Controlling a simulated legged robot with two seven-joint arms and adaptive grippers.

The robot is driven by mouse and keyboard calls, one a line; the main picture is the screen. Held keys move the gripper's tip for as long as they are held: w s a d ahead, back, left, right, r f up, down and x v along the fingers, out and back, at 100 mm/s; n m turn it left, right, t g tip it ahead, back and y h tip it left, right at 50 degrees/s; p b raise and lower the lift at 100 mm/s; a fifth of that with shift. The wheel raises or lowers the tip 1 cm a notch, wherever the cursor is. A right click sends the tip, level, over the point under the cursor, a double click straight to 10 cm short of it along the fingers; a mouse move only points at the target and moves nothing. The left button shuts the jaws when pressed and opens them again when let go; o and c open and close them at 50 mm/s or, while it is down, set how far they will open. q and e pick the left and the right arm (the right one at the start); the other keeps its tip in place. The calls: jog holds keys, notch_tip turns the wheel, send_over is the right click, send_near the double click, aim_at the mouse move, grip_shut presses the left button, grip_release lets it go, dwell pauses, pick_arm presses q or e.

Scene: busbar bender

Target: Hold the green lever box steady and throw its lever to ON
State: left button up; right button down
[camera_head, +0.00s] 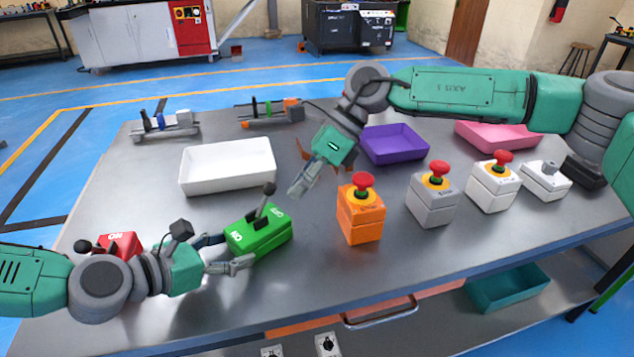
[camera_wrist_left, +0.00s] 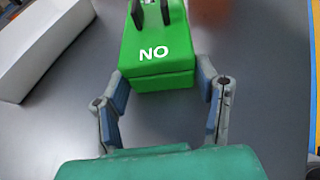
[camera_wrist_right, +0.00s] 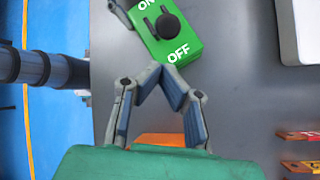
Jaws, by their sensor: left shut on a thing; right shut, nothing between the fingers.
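The green lever box (camera_head: 258,238) stands on the table, left of centre. Its ON end faces my left gripper and its OFF end faces right. Its black lever (camera_head: 264,201) leans toward OFF; the lever's round knob (camera_wrist_right: 169,26) shows near the OFF label in the right wrist view. My left gripper (camera_head: 226,252) is shut on the ON end of the box, a finger on each side; this grip also shows in the left wrist view (camera_wrist_left: 163,80). My right gripper (camera_head: 296,190) is shut and empty, above the table beyond the OFF end, apart from the lever.
A red box (camera_head: 120,243) with a black lever is partly behind my left arm. An orange button box (camera_head: 359,222) stands right of the green box, with grey (camera_head: 431,207) and white (camera_head: 492,191) ones further right. A white tray (camera_head: 228,168) and purple tray (camera_head: 394,145) lie behind.

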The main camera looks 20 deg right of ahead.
jog(key=shift+w+r, duration=0.15)
jog(key=shift+w, duration=0.1)
jog(key=shift+a+r, duration=0.1)
jog(key=shift+a, duration=0.25)
jog(key=shift+s+a+r+h, duration=0.1)
jog(key=shift+s+a+h, duration=0.05)
jog(key=shift+h, duration=0.15)
jog(key=shift+s+a+r+t+h, duration=0.2)
jog(key=shift+a+r+t+h, duration=0.25)
jog(key=shift+h, duration=0.25)
jog(key=shift+s+a+r+t+h, duration=0.25)
jog(key=shift+a+t+h, duration=0.15)
jog(key=shift+h, duration=0.3)
dwell(0.9)
